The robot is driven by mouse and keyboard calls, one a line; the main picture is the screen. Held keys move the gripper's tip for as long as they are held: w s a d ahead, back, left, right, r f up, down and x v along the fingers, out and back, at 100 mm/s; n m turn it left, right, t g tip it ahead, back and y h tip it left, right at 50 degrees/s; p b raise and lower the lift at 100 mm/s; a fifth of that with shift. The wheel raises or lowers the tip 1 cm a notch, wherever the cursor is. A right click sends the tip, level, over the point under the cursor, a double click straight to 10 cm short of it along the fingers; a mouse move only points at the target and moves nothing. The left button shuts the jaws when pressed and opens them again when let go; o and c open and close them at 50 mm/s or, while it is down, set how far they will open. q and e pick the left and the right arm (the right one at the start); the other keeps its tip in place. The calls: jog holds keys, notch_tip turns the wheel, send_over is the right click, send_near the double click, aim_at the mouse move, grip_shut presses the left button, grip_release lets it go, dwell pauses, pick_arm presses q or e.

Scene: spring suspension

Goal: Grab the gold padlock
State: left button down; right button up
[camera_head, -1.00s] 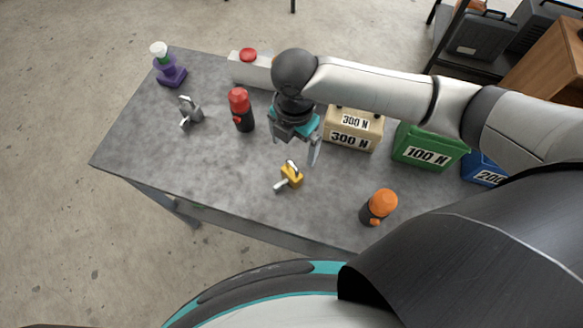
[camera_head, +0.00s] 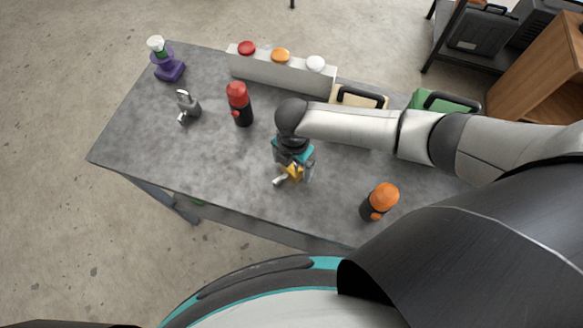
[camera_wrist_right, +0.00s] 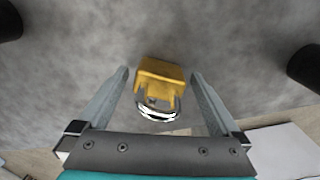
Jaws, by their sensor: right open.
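The gold padlock (camera_head: 293,172) lies on the grey table, partly hidden by my right gripper in the head view. In the right wrist view the padlock (camera_wrist_right: 160,80) has a yellow-gold body and a silver shackle turned toward the gripper's palm. My right gripper (camera_head: 295,170) is above and around it; in the wrist view its two open fingers (camera_wrist_right: 160,78) stand on either side of the padlock, with a gap on each side. My left gripper is not in view.
An orange-topped cylinder (camera_head: 379,202) stands right of the gripper. The front left is clear.

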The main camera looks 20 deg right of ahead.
jog(key=shift+f, duration=0.45)
grip_shut()
dwell(0.6)
